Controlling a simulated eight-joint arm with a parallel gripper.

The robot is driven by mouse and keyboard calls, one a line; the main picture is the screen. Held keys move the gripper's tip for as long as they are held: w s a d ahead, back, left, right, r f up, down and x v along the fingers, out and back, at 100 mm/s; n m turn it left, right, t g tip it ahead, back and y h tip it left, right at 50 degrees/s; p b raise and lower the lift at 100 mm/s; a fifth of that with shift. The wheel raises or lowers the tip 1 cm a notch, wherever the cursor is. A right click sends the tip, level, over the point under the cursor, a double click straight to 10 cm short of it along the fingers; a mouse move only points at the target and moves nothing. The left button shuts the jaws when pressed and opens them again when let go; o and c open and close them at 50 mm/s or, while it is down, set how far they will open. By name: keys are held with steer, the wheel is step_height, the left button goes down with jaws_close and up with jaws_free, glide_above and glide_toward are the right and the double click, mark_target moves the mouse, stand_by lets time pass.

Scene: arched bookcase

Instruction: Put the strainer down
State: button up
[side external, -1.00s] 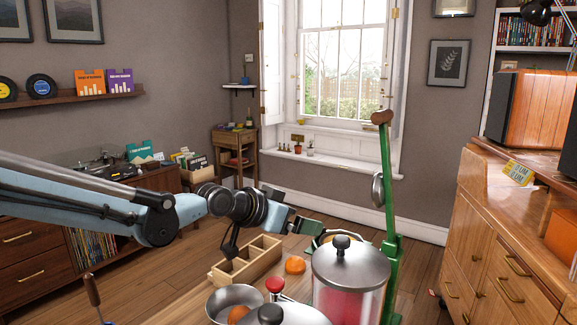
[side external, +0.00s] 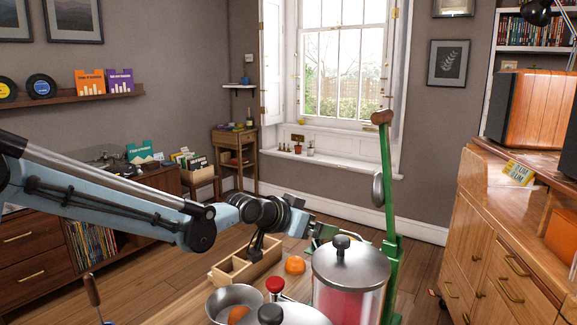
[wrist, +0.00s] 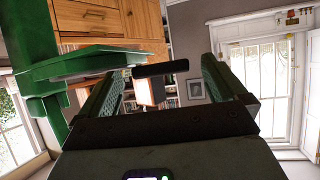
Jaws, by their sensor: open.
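My gripper (wrist: 163,74) is open in the wrist view, with its two ridged fingers apart. A short dark bar (wrist: 160,68) shows between the fingertips; I cannot tell whether it is the strainer's handle or whether it touches them. No strainer can be clearly made out; the area behind the canister lid is largely covered.
A divided wooden box (side external: 228,272), an orange (side external: 295,265) and a metal bowl (side external: 234,299) with a fruit in it stand left of the canister. The green press also fills the wrist view's left side (wrist: 40,70).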

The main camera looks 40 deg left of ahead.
steer(key=shift+c, duration=0.4)
steer(key=c, duration=1.2)
steer(key=shift+r, duration=0.1)
steer(key=shift+c, duration=0.2)
